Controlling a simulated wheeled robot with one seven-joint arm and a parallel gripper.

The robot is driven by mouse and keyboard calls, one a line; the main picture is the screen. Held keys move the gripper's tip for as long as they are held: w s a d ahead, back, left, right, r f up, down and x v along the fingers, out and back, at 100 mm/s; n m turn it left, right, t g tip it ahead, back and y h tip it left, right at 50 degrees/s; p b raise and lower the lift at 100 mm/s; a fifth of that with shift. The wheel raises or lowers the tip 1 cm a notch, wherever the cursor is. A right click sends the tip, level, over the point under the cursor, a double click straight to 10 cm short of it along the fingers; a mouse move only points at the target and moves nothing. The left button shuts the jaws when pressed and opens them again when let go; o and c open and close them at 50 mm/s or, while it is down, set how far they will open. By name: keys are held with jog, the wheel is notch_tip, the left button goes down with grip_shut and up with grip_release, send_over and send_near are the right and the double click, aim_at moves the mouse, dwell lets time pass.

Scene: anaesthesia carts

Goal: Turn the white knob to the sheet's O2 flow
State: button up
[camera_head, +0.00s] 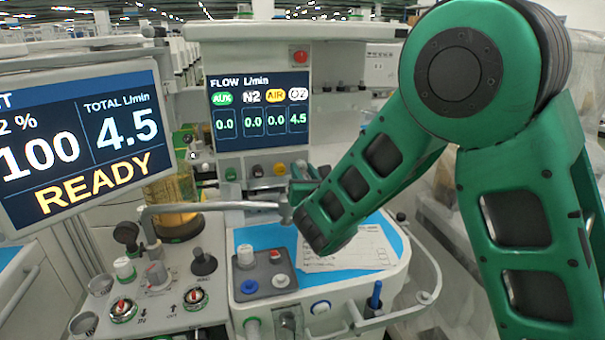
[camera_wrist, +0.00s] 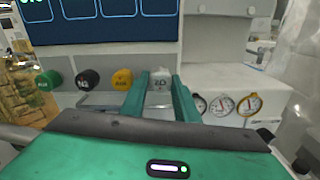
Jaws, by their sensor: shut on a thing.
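The white knob (camera_wrist: 160,84) is at the right end of a row of knobs in the wrist view. The two green fingers of my gripper (camera_wrist: 161,96) are on either side of it, shut on it. In the head view my arm hides the knob and most of the gripper. The flow screen (camera_head: 260,108) reads 4.5 under O2 and 0.0 under AUX, N2 and AIR. The white sheet (camera_head: 352,252) lies on a blue surface, partly behind my arm; its writing is too small to read.
Green (camera_wrist: 48,80), black (camera_wrist: 87,79) and yellow (camera_wrist: 122,79) knobs are left of the white one. Gauges (camera_wrist: 222,105) are to its right. The left monitor (camera_head: 85,140) reads READY and total 4.5. A grey metal bar (camera_head: 210,207) crosses in front of the cart.

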jog(key=shift+d+f, duration=0.15)
jog(key=shift+f, duration=0.15)
jog(key=o, duration=1.1)
jog(key=shift+r, duration=0.15)
jog(key=shift+s, duration=0.15)
jog(key=v, duration=1)
jog(key=shift+s+r, duration=0.1)
jog(key=shift+s, duration=0.05)
